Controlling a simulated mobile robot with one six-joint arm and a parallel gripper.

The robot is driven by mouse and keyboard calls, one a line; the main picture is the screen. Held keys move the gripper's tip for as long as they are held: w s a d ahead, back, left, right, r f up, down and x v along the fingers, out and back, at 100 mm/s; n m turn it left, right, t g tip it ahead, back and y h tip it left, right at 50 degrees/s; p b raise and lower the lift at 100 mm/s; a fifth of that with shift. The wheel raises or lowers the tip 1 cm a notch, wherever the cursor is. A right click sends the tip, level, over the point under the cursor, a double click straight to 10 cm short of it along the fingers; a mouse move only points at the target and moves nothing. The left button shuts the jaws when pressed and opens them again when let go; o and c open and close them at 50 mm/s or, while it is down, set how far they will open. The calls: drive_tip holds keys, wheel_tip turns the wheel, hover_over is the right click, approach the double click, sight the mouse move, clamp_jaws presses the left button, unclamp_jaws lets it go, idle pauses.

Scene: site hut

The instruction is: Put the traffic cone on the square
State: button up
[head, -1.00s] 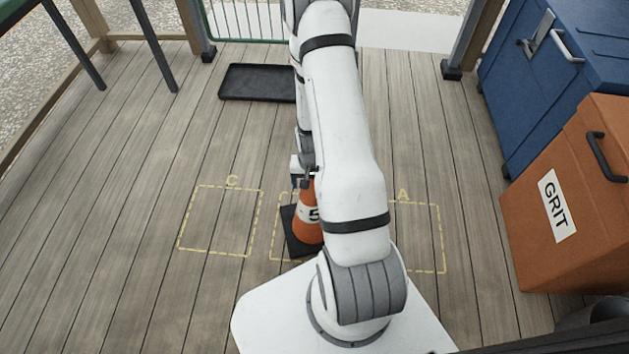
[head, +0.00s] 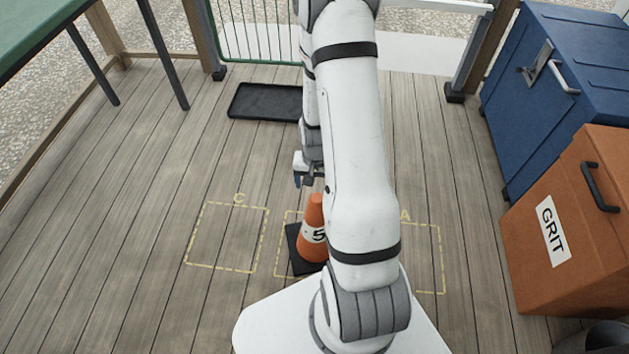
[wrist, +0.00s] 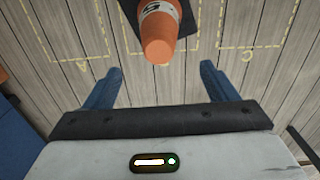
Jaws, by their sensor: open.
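The traffic cone (head: 313,232), orange with a white band marked 5 and a black base, stands upright on the deck. Its base lies within the visible left and front lines of the middle dashed yellow square (head: 281,245); my arm hides the right part and that square's letter. The cone also shows in the wrist view (wrist: 159,36), top towards me. My gripper (head: 304,183) is just above and beyond the cone's tip. In the wrist view its blue fingers (wrist: 157,71) are spread apart with nothing between them, clear of the cone.
Square C (head: 228,237) on the left is empty. Square A (head: 427,255) on the right is partly behind my arm. A black tray (head: 264,101) lies at the back. A blue chest (head: 550,95) and an orange grit bin (head: 570,225) stand on the right.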

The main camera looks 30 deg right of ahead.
drive_tip(key=s+a+r+n, duration=0.1)
drive_tip(key=a+r+n, duration=0.15)
drive_tip(key=r, duration=0.45)
drive_tip(key=s+a+r+n, duration=0.1)
drive_tip(key=a+r, duration=0.2)
drive_tip(key=r, duration=0.5)
drive_tip(key=s+a+r+n, duration=0.1)
drive_tip(key=s+a+r, duration=0.1)
drive_tip(key=s+r, duration=0.3)
drive_tip(key=s+a+r+n+t, duration=0.1)
drive_tip(key=s+a+r+n, duration=0.1)
drive_tip(key=r, duration=0.5)
drive_tip(key=s+a, duration=0.1)
drive_tip(key=s, duration=0.1)
drive_tip(key=shift+s+a+r, duration=0.15)
drive_tip(key=shift+s+a, duration=0.1)
drive_tip(key=shift+s, duration=0.15)
wheel_tip(320, 180, up, 31)
drive_tip(key=t+p, duration=0.1)
drive_tip(key=p, duration=2.6)
drive_tip(key=shift+t+p, duration=0.3)
drive_tip(key=shift+p, duration=0.05)
drive_tip(key=shift+s, duration=0.1)
